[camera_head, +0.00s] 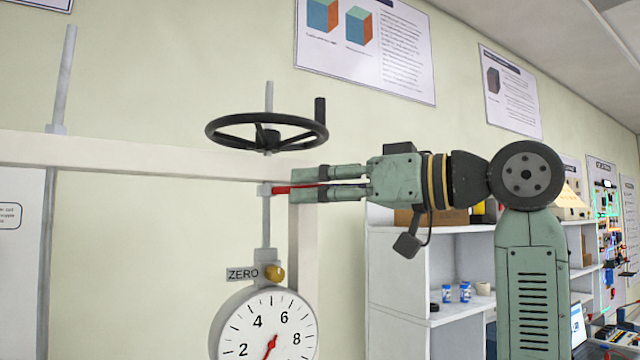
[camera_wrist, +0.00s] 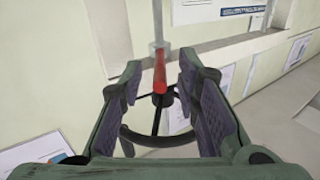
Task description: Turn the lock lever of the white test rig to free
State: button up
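The white test rig has a pale beam (camera_head: 130,158) and post, with a red lock lever (camera_head: 290,188) on a grey vertical rod (camera_head: 266,225). The lever sticks out to the right, roughly level, toward my gripper (camera_head: 322,183). My gripper is open, its two fingers apart on either side of the lever's end. In the wrist view the red lever (camera_wrist: 160,75) shows between the spread finger pads, with a visible gap on both sides. No free or locked marking is readable.
A black handwheel (camera_head: 266,133) with an upright handle sits just above the lever and my fingers. Below are a ZERO plate (camera_head: 242,273), a brass knob (camera_head: 275,273) and a round dial gauge (camera_head: 265,325). A white shelf (camera_head: 400,275) stands behind my arm.

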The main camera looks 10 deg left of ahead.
jog(key=shift+c, duration=0.5)
grip_shut()
dwell(0.4)
